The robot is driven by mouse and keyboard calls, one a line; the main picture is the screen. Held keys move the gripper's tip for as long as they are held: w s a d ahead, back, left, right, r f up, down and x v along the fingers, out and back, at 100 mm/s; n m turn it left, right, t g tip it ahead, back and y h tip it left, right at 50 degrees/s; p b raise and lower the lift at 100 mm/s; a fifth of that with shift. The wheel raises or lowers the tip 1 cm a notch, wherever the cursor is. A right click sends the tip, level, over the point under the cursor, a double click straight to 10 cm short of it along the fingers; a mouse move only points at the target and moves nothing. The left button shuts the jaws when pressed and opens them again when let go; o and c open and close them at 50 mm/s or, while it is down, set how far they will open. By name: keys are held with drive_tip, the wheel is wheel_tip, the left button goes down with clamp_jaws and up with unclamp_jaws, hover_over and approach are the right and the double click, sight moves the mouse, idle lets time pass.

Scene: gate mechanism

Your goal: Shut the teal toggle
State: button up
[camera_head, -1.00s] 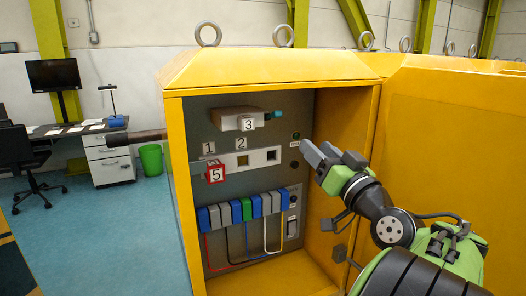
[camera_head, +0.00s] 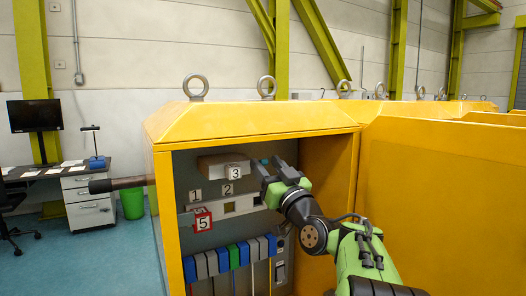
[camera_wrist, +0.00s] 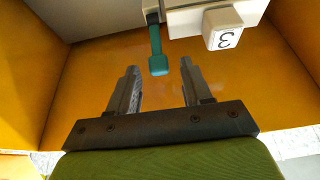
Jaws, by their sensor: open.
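The teal toggle (camera_wrist: 157,55) shows in the wrist view as a short lever hanging from the side of a pale box (camera_wrist: 185,18). My gripper (camera_wrist: 160,80) is open, and the toggle's end lies between and just beyond its two fingertips, apart from both. In the head view my gripper (camera_head: 270,172) is at the right of the upper box (camera_head: 222,165) inside the yellow cabinet, and it hides the toggle there.
The number 3 cube (camera_head: 234,172) is on the upper box. Below are a panel with numbers 1 and 2 (camera_head: 238,205), a red-framed number 5 cube (camera_head: 202,221) and a row of blue, grey and green blocks (camera_head: 222,260). The cabinet's right wall (camera_head: 328,175) is close to my arm.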

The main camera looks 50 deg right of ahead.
drive_tip(key=shift+x, duration=1.45)
clamp_jaws()
drive_tip(key=r+g+p, duration=0.1)
drive_tip(key=p, duration=0.2)
drive_tip(key=shift+w+r+y, duration=0.15)
drive_tip(key=shift+w+y, duration=0.05)
drive_tip(key=shift+y, duration=0.1)
drive_tip(key=shift+w+r+g+p, duration=0.1)
drive_tip(key=shift+g+p, duration=0.3)
drive_tip(key=shift+p, duration=0.25)
drive_tip(key=shift+d+g+p, duration=0.1)
drive_tip(key=shift+g+p, duration=0.25)
drive_tip(key=shift+g, duration=0.05)
drive_tip(key=shift+f, duration=0.2)
unclamp_jaws()
